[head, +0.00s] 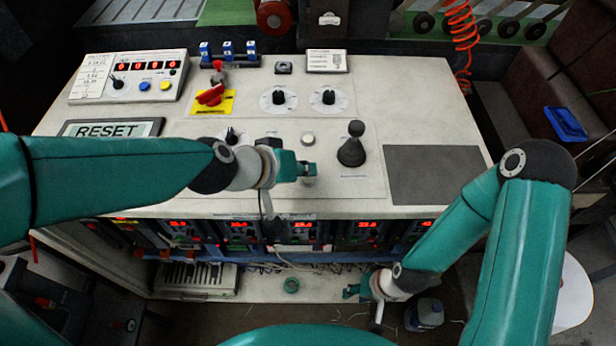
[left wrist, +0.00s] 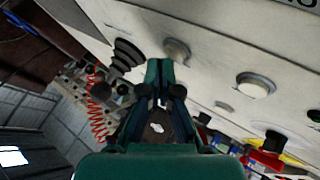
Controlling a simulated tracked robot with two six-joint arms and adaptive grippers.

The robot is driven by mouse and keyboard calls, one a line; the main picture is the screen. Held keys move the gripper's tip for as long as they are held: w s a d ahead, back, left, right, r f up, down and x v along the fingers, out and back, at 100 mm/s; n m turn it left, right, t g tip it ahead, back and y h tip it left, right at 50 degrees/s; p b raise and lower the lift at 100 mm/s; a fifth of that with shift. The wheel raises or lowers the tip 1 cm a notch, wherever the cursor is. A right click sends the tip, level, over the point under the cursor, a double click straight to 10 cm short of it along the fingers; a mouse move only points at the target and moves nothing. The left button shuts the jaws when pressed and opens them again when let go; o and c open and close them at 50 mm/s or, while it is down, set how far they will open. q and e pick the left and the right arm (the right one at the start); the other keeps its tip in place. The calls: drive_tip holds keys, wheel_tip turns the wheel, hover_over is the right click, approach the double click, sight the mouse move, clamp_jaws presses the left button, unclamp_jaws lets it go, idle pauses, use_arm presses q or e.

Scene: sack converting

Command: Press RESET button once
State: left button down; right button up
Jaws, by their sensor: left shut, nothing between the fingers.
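A small screen (head: 110,128) at the left of the console top reads RESET in large letters. My left gripper (head: 307,169) is over the middle of the console, between a white button (head: 308,138) and the front edge. In the left wrist view, the left gripper (left wrist: 162,92) is shut and empty. Beyond its tips are a round pale button (left wrist: 177,50) and a larger one (left wrist: 255,85) to the right. No label shows on either; contact cannot be told. My right gripper (head: 355,291) hangs low in front of the console, too small to read.
A black joystick (head: 351,152) stands right of the left gripper. Black rotary knobs (head: 278,98) and a red switch (head: 211,95) on a yellow plate are farther back. A bare grey mat (head: 434,175) covers the right side. A bottle (head: 424,314) stands low near the right gripper.

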sight(305, 180)
use_arm(q)
drive_tip(key=shift+f+b, duration=0.4)
drive_tip(key=shift+f, duration=0.1)
idle(0.8)
drive_tip(key=shift+r, duration=0.1)
drive_tip(key=shift+r+p, duration=0.75)
drive_tip(key=shift+p, duration=0.05)
wheel_tip(305, 180, up, 5)
drive_tip(key=p, duration=0.4)
drive_tip(key=shift+p, duration=0.4)
drive_tip(key=shift+s, duration=0.1)
idle(0.5)
